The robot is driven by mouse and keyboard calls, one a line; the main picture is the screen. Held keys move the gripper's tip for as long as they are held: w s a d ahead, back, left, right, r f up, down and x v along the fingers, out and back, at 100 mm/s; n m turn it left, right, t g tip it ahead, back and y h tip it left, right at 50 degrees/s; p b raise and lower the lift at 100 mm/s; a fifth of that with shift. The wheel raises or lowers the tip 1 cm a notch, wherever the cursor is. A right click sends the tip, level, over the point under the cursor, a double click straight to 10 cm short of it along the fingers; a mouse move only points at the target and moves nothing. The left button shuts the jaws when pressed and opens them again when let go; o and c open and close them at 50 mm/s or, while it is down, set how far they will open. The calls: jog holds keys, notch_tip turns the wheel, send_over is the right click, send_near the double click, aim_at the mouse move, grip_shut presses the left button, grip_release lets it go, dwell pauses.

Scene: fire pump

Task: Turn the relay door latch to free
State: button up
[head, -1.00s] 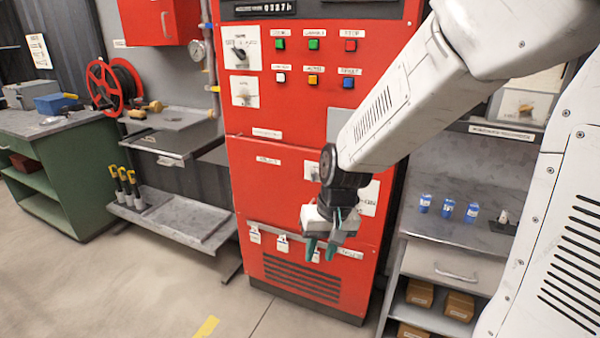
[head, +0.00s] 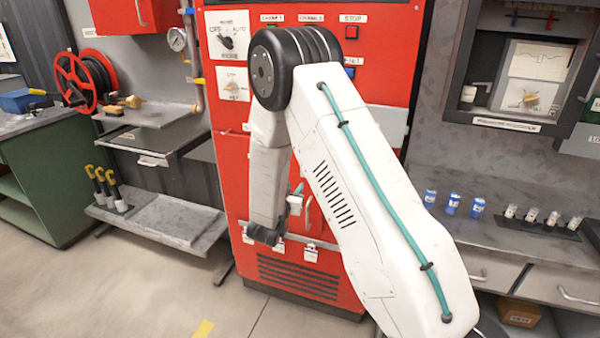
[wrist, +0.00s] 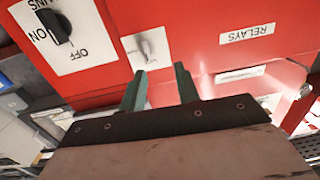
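The relay door latch (wrist: 147,46) is a small grey plate with a lever on the red cabinet, at the top centre of the wrist view, which is upside down. It lies between the RELAYS label (wrist: 247,34) and the ON/OFF switch plate (wrist: 62,32). My gripper (wrist: 160,68) is open, with two teal fingers apart and nothing between them. Its fingertips point at the panel near the latch; I cannot tell whether they touch it. In the head view my arm hides the latch and most of my gripper; one teal fingertip shows (head: 299,188).
The red cabinet (head: 229,165) stands straight ahead, with switches and buttons above. A low shelf (head: 165,218) and a hose reel (head: 85,78) are on the left. The floor in front is clear.

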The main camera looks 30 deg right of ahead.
jog(key=w+d+r, duration=0.1)
jog(key=w+d, duration=0.3)
jog(key=d, duration=0.5)
jog(key=shift+h, duration=0.4)
grip_shut()
